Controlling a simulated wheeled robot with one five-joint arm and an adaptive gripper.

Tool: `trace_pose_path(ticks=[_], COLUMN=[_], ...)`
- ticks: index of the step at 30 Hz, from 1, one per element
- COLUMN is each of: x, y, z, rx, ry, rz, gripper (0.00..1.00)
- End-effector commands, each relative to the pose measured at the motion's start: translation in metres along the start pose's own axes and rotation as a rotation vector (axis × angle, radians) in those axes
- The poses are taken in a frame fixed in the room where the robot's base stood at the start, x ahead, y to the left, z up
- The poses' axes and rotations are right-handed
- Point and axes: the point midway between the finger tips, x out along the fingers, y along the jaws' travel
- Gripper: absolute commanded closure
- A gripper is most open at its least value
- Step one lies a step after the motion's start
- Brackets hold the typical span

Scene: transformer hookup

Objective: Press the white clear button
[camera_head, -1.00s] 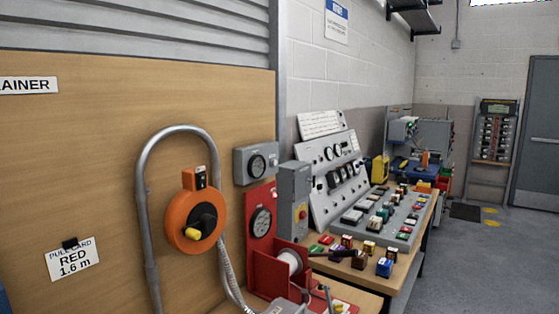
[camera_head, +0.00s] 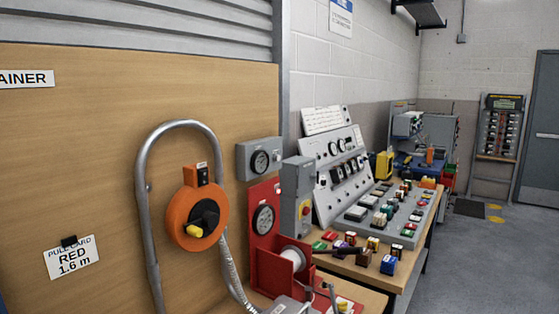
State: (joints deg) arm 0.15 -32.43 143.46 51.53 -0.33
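I cannot make out a button that is clearly the white clear button. A grey meter box (camera_head: 259,159) with a round black dial is on the wooden board, with a small pale spot at its right side that is too small to identify. The grey sloped panel (camera_head: 341,165) on the bench carries dials and dark switches. The flat grey console (camera_head: 395,215) before it carries several coloured and pale buttons or blocks, too small to read. My gripper does not show in this view.
An orange reel device (camera_head: 183,222) hangs by a bent grey pipe (camera_head: 150,200) at the front left. A red stand with a spool (camera_head: 291,258) and a grey box with a red button (camera_head: 304,211) stand near the bench's front. Open floor (camera_head: 465,270) lies at right.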

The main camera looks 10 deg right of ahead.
Motion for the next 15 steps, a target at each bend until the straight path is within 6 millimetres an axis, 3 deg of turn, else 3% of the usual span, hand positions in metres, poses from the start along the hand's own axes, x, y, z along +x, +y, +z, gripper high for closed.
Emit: trace_pose_path(ticks=[8, 15], x=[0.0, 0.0], y=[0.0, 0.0], z=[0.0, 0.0], rx=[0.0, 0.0], ry=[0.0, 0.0], rz=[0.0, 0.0], gripper=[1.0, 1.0])
